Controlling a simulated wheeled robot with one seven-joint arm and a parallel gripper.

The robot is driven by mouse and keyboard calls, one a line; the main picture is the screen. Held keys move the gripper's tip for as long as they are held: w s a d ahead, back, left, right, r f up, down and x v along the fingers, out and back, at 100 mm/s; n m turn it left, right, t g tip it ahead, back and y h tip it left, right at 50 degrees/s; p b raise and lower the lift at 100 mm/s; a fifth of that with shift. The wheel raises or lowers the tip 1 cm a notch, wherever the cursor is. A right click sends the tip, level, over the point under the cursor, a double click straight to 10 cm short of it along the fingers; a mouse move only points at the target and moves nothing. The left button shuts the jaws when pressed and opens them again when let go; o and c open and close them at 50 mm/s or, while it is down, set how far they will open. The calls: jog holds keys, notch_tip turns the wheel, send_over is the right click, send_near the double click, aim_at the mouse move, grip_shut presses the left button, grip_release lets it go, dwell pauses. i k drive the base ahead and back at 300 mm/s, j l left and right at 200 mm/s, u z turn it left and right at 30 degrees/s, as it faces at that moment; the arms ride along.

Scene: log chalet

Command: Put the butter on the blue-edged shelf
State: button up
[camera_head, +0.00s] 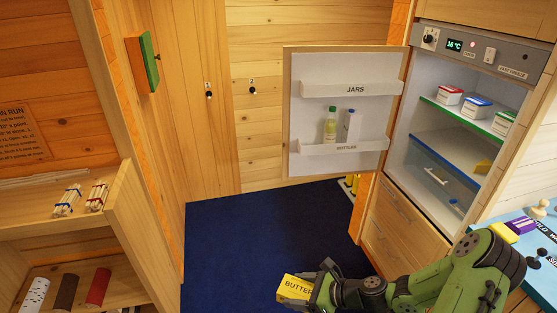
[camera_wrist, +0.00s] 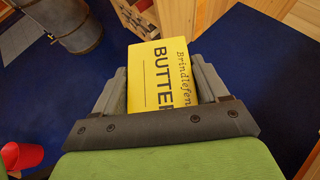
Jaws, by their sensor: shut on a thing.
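The butter is a yellow block with dark lettering (camera_head: 296,289). My gripper (camera_head: 316,289) is shut on it, low over the blue floor at the bottom of the head view. In the wrist view the butter (camera_wrist: 160,65) sits between the two grey fingers of my gripper (camera_wrist: 161,88). The blue-edged shelf (camera_head: 443,160) is in the open fridge at the right, below a green-edged shelf (camera_head: 455,116). A yellow wedge (camera_head: 483,167) lies at its right side. The rest of its surface in view looks clear. My gripper is left of and below the fridge, apart from it.
Small cartons (camera_head: 476,104) stand on the green-edged shelf. A clear drawer (camera_head: 436,178) is under the blue edge. A blue-topped table (camera_head: 535,243) is at right, wooden shelving (camera_head: 60,225) at left.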

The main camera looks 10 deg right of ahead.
aim_at(465, 155)
jog(key=i+l+z, duration=0.1)
jog(key=i+z, duration=0.25)
jog(key=i, duration=0.2)
jog(key=i+z, duration=0.35)
jog(key=i, duration=0.15)
jog(key=i+j+z, duration=0.3)
jog(key=i, duration=0.2)
jog(key=i+j+z, duration=0.35)
jog(key=i, duration=0.15)
jog(key=i+l+z, duration=0.1)
jog(key=i, duration=0.5)
jog(key=i+l+z, duration=0.15)
jog(key=i, duration=0.5)
